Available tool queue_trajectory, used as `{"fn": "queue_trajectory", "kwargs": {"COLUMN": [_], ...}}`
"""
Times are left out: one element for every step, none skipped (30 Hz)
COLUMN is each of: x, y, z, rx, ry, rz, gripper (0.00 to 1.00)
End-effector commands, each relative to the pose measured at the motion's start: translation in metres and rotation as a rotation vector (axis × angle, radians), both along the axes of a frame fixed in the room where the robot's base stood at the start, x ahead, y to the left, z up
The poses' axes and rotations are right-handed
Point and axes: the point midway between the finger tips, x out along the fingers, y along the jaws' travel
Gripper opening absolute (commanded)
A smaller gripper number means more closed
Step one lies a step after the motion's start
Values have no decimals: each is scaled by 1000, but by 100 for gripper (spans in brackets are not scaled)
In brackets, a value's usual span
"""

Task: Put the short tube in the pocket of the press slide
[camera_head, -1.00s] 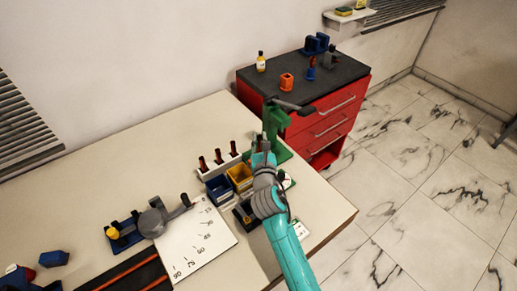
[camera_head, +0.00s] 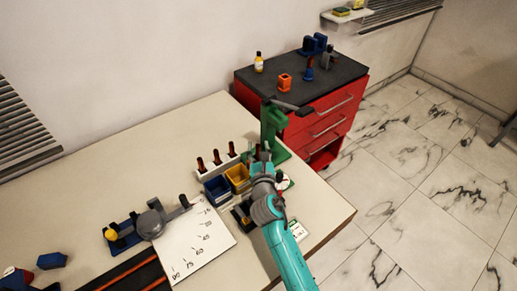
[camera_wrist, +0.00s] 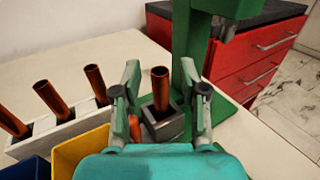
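In the wrist view a copper-brown tube (camera_wrist: 160,90) stands upright in the pocket of a small grey block (camera_wrist: 168,127), which looks like the press slide. The block sits at the foot of the green press (camera_wrist: 187,58), which also shows in the head view (camera_head: 271,122). My gripper (camera_wrist: 160,70) is open, with one finger on each side of the tube and a visible gap to both. In the head view my gripper (camera_head: 261,153) is in front of the press and hides the block. The tube's lower end is hidden inside the pocket.
A pale rack (camera_wrist: 62,134) with three brown tubes stands left of the block. A yellow bin (camera_head: 238,177) and a blue bin (camera_head: 217,190) sit in front of it. A dial gauge (camera_head: 151,224) and white scale sheet (camera_head: 196,240) lie left. A red cabinet (camera_head: 325,112) stands behind.

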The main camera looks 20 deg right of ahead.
Motion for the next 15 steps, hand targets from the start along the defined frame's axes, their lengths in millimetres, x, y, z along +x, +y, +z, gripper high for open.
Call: {"fn": "queue_trajectory", "kwargs": {"x": [0,0,0,0,0,0,-2,-5,-9,-13,-18,-24,-30,-35,-43], "y": [0,0,0,0,0,0,0,1,2,3,4,5,7,8,10], "z": [0,0,0,1,1,3,3,2,1,2,2,1,2,1,1], "rx": [0,0,0,0,1,2,2,1,1,0,0,-1,0,0,0], "ry": [0,0,0,0,0,0,1,2,3,2,1,2,1,2,2], "rz": [0,0,0,0,0,0,0,1,1,1,1,2,2,2,2], "gripper": [43,43,43,43,43,43,43,43,43,43,43,43,43,43,43]}}
